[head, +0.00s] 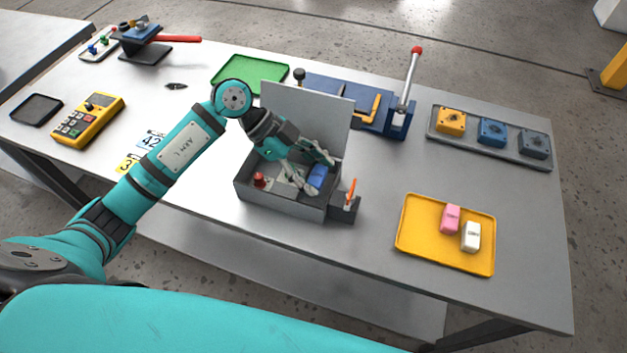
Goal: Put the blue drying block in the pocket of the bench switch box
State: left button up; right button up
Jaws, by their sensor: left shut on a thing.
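The bench switch box (285,203) is an open grey box near the front middle of the table, with its lid (315,112) standing up behind. My left gripper (322,175) reaches into the box from the upper left. It is shut on the blue drying block (318,174), at the right side of the box interior. I cannot tell whether the block touches the box floor or sits in the pocket; the fingers and box wall hide parts. A red knob (259,179) shows inside at the left. My right gripper is not in view.
A small side holder (346,208) with an orange-handled tool adjoins the box's right. A yellow tray (418,250) holds a pink and a white block. Behind are a blue fixture with a red-tipped lever (409,80), a green tray (250,72) and a grey tray (470,147).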

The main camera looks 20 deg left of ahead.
aim_at(313, 182)
pick_arm(q)
jog(key=shift+f, duration=1.8)
jog(key=shift+f, duration=0.1)
jog(key=o, duration=1.1)
jog(key=shift+o, duration=0.2)
jog(key=shift+r, duration=0.2)
jog(key=b+v, duration=0.1)
jog(key=v, duration=1.1)
jog(key=shift+s, duration=0.1)
